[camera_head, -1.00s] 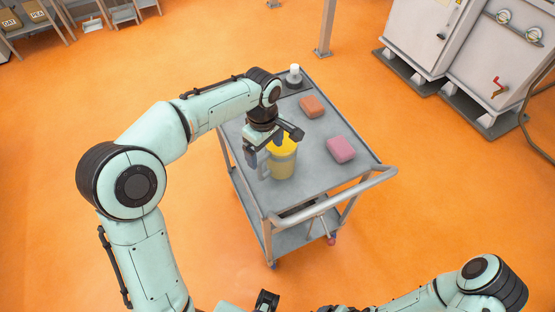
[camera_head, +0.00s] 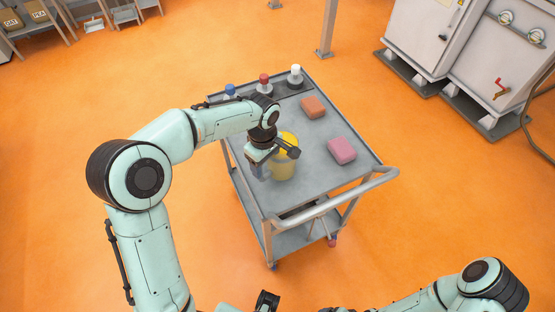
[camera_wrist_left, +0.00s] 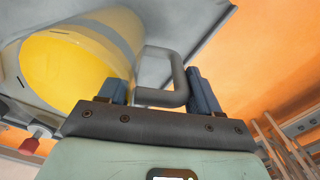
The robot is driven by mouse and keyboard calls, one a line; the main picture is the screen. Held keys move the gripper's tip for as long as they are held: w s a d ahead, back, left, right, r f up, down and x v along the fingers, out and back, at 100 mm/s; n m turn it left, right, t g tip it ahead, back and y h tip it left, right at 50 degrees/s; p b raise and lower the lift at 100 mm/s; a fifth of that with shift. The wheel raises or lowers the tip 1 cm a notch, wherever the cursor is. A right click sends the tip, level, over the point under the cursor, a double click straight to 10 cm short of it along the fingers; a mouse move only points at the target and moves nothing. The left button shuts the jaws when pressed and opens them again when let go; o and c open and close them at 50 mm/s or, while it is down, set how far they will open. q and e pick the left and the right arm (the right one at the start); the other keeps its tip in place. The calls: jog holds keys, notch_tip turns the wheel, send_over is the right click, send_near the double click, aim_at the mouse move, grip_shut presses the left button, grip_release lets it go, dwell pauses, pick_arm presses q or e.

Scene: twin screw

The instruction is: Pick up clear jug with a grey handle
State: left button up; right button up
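The clear jug (camera_head: 281,168) has yellow inside and stands on the top of the grey cart. Its grey handle (camera_wrist_left: 180,78) shows in the left wrist view, on the side of the jug facing my gripper. My left gripper (camera_head: 272,161) is at the handle side of the jug, and hides the handle in the head view.
The cart handle (camera_head: 350,195) is at the near side.

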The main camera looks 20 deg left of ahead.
pick_arm(q)
grip_shut()
jog(key=shift+w+r, duration=0.1)
jog(key=shift+r, duration=0.1)
